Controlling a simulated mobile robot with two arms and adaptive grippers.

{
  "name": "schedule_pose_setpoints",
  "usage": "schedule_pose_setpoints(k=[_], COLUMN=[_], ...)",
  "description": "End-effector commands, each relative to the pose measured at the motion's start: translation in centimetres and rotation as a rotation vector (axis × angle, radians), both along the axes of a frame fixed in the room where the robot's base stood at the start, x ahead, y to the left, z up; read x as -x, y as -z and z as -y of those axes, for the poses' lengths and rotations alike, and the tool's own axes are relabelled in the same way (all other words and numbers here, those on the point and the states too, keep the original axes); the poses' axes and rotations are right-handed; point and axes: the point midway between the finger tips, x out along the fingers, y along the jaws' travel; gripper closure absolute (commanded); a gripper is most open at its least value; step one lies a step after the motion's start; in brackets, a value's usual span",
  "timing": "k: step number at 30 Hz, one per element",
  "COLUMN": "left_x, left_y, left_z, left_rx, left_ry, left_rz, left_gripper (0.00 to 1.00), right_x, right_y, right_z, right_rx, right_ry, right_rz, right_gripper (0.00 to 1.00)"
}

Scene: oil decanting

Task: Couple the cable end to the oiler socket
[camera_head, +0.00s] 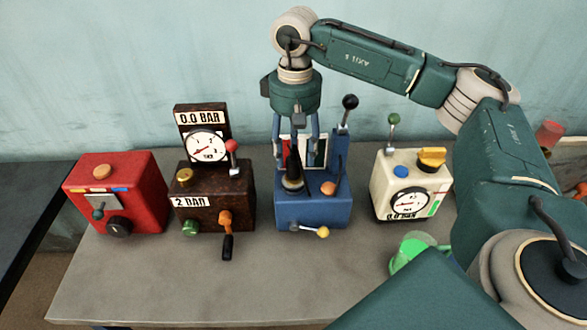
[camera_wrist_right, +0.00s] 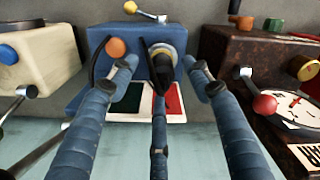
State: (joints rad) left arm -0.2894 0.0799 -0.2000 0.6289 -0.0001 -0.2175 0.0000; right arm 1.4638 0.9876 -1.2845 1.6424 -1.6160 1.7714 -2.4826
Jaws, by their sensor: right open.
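A blue box (camera_head: 325,215) stands mid-table, with a dark tapered plug-like part (camera_head: 293,166) rising from a pale ring (camera_head: 292,185) on its top. In the right wrist view the plug-like part (camera_wrist_right: 164,68) shows inside a brass-coloured ring on the blue box (camera_wrist_right: 75,100). A thin black cable-like curve (camera_wrist_right: 97,62) runs beside it. I cannot tell which part is the cable end or the oiler socket. My right gripper (camera_head: 296,150) points down over the box, its fingers spread around the plug-like part and open. It also shows in the right wrist view (camera_wrist_right: 161,72). My left gripper is not in view.
A red box (camera_head: 140,190) and a brown gauge box (camera_head: 225,205) stand left; a cream gauge box (camera_head: 385,180) stands right. A black-knobbed lever (camera_head: 350,101) rises close to my gripper. A green cup (camera_head: 410,250) stands front right. The table's front (camera_head: 250,285) is clear.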

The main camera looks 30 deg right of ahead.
Motion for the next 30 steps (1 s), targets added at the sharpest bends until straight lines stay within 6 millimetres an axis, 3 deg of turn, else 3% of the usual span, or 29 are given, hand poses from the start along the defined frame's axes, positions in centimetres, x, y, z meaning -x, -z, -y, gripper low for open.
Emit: schedule_pose_setpoints(k=[5,10,15,26,27,30], left_x=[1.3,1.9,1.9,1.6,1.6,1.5], left_y=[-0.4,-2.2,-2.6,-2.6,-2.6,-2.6], left_z=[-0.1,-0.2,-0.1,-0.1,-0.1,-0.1], left_rx=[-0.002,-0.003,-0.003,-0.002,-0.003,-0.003], left_ry=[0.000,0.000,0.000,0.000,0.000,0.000], left_rz=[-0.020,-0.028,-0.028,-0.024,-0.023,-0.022], left_gripper=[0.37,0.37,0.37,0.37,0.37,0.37], right_x=[-0.1,-0.4,-0.4,-0.5,-0.5,-0.5], right_y=[0.3,2.5,4.8,5.2,5.2,5.2], right_z=[0.0,0.1,0.0,0.0,0.0,0.0], right_rx=[0.000,0.001,0.000,0.000,0.000,0.000], right_ry=[0.000,0.000,0.001,0.001,0.001,0.001], right_rz=[-0.001,-0.005,-0.002,0.000,0.000,0.000], right_gripper=[0.51,0.51,0.51,0.51,0.53,0.73])
